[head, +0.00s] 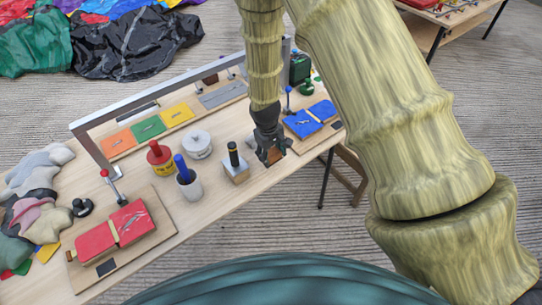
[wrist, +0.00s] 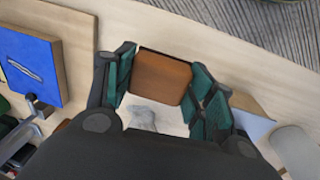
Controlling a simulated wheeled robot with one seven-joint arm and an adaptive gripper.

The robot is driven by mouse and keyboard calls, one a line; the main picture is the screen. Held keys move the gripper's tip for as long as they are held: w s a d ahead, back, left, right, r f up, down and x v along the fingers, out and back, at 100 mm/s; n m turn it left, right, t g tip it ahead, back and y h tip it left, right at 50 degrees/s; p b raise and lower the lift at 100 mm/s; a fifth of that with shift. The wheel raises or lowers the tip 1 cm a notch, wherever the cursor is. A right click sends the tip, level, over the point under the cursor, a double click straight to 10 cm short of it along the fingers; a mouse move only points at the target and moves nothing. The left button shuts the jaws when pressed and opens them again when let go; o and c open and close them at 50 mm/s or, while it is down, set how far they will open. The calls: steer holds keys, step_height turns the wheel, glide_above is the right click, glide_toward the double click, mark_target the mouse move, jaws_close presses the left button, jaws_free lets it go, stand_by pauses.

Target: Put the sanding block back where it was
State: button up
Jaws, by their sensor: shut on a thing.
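My gripper (head: 270,150) is shut on the sanding block (wrist: 162,77), a brown block with a darker edge that sits between the green-padded fingers in the wrist view. In the head view the block is mostly hidden by the dark fingers. I cannot tell whether the sanding block touches the bench top.
The blue piece (head: 302,124) lies right of my gripper; the pale block (head: 236,172) stands left. A metal rail (head: 180,92) crosses behind.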

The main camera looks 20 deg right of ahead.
mark_target(271, 158)
steer(key=shift+w, duration=0.3)
steer(key=shift+w+f, duration=0.15)
steer(key=shift+f, duration=0.05)
steer(key=shift+f+p, duration=0.85)
steer(key=shift+f, duration=0.8)
steer(key=o, duration=1.3)
steer(key=shift+f, duration=0.1)
steer(key=shift+o, duration=0.2)
